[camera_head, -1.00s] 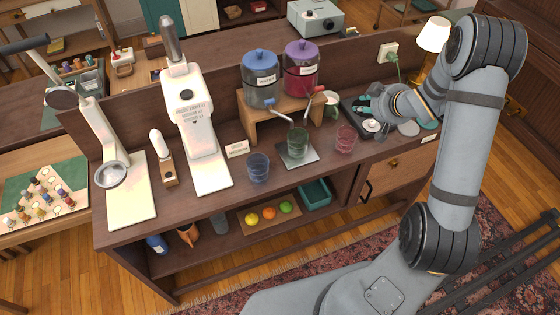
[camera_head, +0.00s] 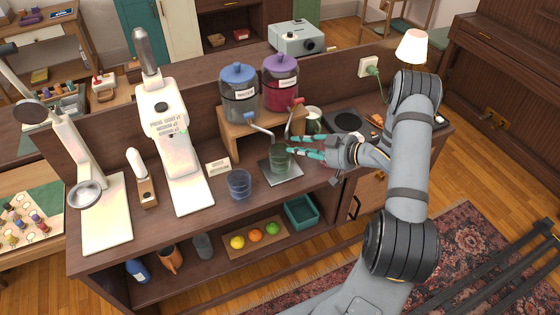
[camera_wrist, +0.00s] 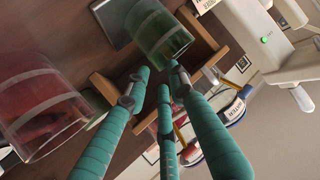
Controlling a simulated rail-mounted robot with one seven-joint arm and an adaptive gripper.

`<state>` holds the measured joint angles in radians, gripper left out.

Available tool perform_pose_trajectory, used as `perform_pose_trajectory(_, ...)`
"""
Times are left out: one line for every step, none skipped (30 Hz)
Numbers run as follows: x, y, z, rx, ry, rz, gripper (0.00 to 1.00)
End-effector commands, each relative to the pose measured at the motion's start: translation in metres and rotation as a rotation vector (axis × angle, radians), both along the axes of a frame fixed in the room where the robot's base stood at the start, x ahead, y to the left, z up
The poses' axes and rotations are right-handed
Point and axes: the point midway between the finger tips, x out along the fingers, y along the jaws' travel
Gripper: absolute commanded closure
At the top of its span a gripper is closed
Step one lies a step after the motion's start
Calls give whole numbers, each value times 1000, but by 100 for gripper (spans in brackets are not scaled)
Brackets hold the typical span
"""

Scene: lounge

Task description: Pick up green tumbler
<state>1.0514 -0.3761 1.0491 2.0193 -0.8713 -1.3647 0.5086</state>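The green tumbler (camera_head: 279,160) stands upright on the square metal plate (camera_head: 292,171) below the dispensers. In the wrist view the green tumbler (camera_wrist: 160,36) is at the top middle, just beyond my fingertips. My gripper (camera_head: 291,145) reaches in from the right, with its teal fingers pointing left at the tumbler. In the wrist view my gripper (camera_wrist: 156,80) has its fingers spread with nothing between them. The fingertips are close to the tumbler; I cannot tell whether any touches it.
A blue tumbler (camera_head: 239,184) stands to the left. A red tumbler (camera_wrist: 40,105) is near my fingers in the wrist view, mostly hidden behind my gripper in the head view. The wooden dispenser stand (camera_head: 227,128), with blue (camera_head: 239,98) and purple (camera_head: 281,85) dispensers, is behind.

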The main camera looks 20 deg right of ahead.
Motion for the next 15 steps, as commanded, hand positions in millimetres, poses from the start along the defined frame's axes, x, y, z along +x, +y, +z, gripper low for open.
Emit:
perform_pose_trajectory(7,5,1,1,1,4,77)
perform_pose_trajectory(11,7,-1,0,1,5,77)
perform_pose_trajectory(16,10,-4,0,1,5,77)
perform_pose_trajectory(20,12,-6,0,0,4,77)
perform_pose_trajectory(23,14,-8,0,1,4,77)
perform_pose_trajectory(26,15,-10,0,0,3,77)
perform_pose_trajectory(28,16,-10,-1,-1,3,77)
perform_pose_trajectory(29,16,-11,0,0,1,77)
perform_pose_trajectory(30,17,-12,0,0,0,77)
perform_pose_trajectory(30,17,-13,0,0,0,77)
perform_pose_trajectory(30,17,-13,0,0,0,77)
perform_pose_trajectory(30,17,-13,0,0,-1,77)
perform_pose_trajectory(30,17,-13,0,0,0,77)
perform_pose_trajectory(30,17,-13,-1,0,0,77)
perform_pose_trajectory(30,17,-13,-1,0,0,77)
